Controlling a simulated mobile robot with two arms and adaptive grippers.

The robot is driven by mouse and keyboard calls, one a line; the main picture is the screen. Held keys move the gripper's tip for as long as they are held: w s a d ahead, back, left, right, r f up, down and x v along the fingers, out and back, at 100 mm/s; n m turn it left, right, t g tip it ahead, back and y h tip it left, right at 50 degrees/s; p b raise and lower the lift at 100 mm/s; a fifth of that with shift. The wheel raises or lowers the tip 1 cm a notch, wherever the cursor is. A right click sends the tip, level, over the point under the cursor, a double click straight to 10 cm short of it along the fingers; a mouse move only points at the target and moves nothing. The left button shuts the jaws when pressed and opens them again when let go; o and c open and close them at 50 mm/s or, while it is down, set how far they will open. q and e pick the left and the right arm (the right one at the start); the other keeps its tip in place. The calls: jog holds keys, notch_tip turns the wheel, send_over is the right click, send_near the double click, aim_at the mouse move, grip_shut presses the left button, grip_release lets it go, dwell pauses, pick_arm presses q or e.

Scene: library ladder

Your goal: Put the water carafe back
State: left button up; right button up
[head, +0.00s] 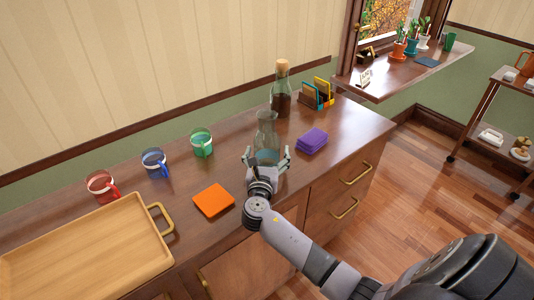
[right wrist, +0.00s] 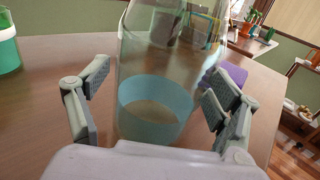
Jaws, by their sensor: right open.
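The water carafe (head: 266,132) is clear glass with bluish water in its lower part and stands upright on the wooden cabinet top. My right gripper (head: 267,158) is open, with one finger on each side of the carafe's lower body. In the right wrist view the carafe (right wrist: 160,85) fills the middle between the open fingers (right wrist: 158,112). Gaps show between the fingers and the glass. My left gripper is not in view.
A corked bottle (head: 281,92) and a card holder (head: 318,94) stand behind the carafe. Purple napkins (head: 312,140) lie to its right and an orange square (head: 213,200) to its left. A red mug (head: 102,186), blue mug (head: 154,163), green mug (head: 201,143) and wooden tray (head: 85,255) are farther left.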

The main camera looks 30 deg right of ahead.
jog(key=shift+s+a+r, duration=0.1)
jog(key=v, duration=1.1)
jog(key=shift+s+a, duration=0.25)
jog(key=shift+s, duration=0.05)
